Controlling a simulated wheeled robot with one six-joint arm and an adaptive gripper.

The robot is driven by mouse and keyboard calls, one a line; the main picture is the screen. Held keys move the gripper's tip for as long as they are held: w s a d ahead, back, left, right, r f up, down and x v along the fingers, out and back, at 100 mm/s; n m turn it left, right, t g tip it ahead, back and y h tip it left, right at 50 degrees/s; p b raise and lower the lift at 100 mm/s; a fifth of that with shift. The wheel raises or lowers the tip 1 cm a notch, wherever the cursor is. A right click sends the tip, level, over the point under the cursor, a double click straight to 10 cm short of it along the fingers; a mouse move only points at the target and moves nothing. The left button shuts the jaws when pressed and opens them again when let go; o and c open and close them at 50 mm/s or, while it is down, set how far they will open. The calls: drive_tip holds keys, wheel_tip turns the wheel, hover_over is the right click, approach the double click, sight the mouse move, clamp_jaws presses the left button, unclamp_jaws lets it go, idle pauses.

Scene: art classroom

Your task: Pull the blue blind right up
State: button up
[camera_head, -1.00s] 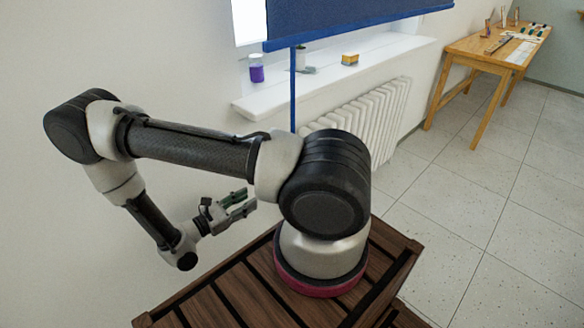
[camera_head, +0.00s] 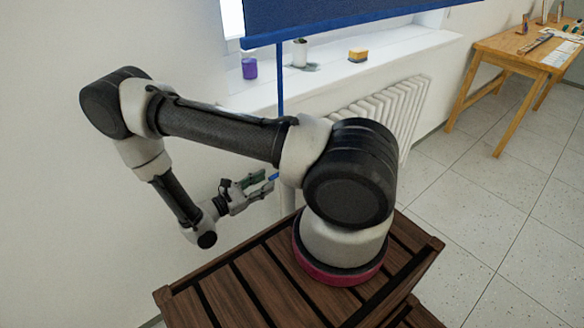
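The blue blind (camera_head: 340,14) hangs at the top, over the window. Its lower edge bar is in view, above the sill, and its upper part is out of frame. A narrow blue pull strap (camera_head: 280,80) hangs from near the blind's lower left corner and passes behind my arm. My gripper (camera_head: 268,183) is low, left of my arm's base, with its fingers apart and pointing right. A small bit of blue shows at the fingertips, perhaps part of the strap. I cannot tell whether the fingers touch it.
The white sill (camera_head: 405,50) holds a purple jar (camera_head: 249,69), a small pot (camera_head: 299,53) and a yellow block (camera_head: 358,55). A white radiator (camera_head: 385,110) is below. A wooden table (camera_head: 490,48) stands at the right. The tiled floor between is clear.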

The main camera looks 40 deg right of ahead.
drive_tip(key=d, duration=0.8)
drive_tip(key=shift+w, duration=0.1)
clamp_jaws()
